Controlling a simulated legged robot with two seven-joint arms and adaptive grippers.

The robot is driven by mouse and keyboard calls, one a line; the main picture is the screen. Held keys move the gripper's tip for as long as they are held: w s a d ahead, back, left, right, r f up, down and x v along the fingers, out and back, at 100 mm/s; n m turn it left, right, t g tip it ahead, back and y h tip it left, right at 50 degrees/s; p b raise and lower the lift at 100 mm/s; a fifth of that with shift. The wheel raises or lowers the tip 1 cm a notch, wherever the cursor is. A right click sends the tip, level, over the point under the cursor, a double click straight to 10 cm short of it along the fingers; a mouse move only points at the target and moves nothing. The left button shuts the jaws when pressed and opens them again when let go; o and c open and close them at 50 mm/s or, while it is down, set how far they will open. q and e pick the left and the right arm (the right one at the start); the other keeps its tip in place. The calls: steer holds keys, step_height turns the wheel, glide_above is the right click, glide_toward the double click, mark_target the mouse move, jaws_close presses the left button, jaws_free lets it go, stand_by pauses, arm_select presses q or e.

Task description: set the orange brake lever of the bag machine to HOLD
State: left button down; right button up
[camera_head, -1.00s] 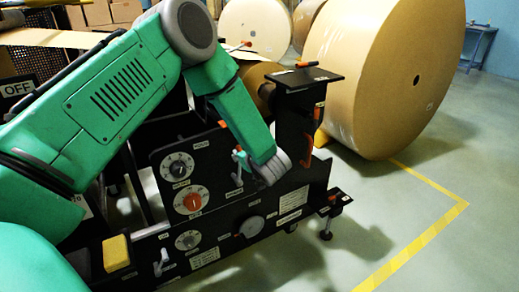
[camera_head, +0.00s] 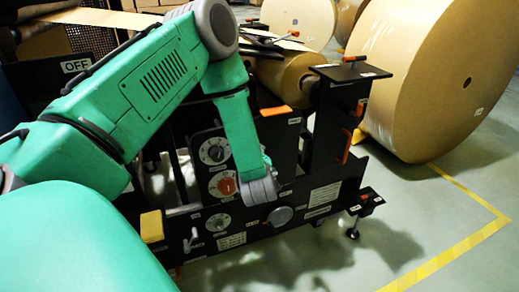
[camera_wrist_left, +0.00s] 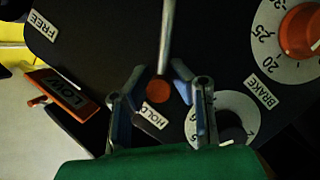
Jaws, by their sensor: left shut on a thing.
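The brake lever shows in the left wrist view as a grey rod with a round orange end (camera_wrist_left: 158,91). My left gripper (camera_wrist_left: 159,75) is shut around this end, one finger on each side. The HOLD label (camera_wrist_left: 153,116) is right beside the orange end, and the FREE label (camera_wrist_left: 42,26) is at the upper left, away from it. The BRAKE label (camera_wrist_left: 261,91) is to the right. In the head view my left forearm and grey wrist cover the lever and fingertips in front of the bag machine (camera_head: 325,172). My right gripper is in neither view.
Dials, one with a red-orange centre (camera_head: 227,187), are left of my wrist on the panel. A grey round knob (camera_head: 281,215) is just below right. A yellow block (camera_head: 152,226) stands at the lower left. A large kraft roll (camera_head: 440,80) is behind; open floor lies right.

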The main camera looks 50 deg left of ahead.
arm_select(q)
steer(key=shift+s+a+f, duration=0.15)
steer(key=shift+s+f, duration=0.1)
stand_by(0.3)
steer(key=c, duration=1.5)
jaws_free()
steer(key=shift+c, duration=0.2)
steer(key=shift+o, duration=0.5)
steer(key=shift+a, duration=0.1)
steer(key=v, duration=1.1)
steer(key=shift+s+d, duration=0.2)
steer(key=shift+d, duration=0.2)
steer(key=shift+f, duration=0.1)
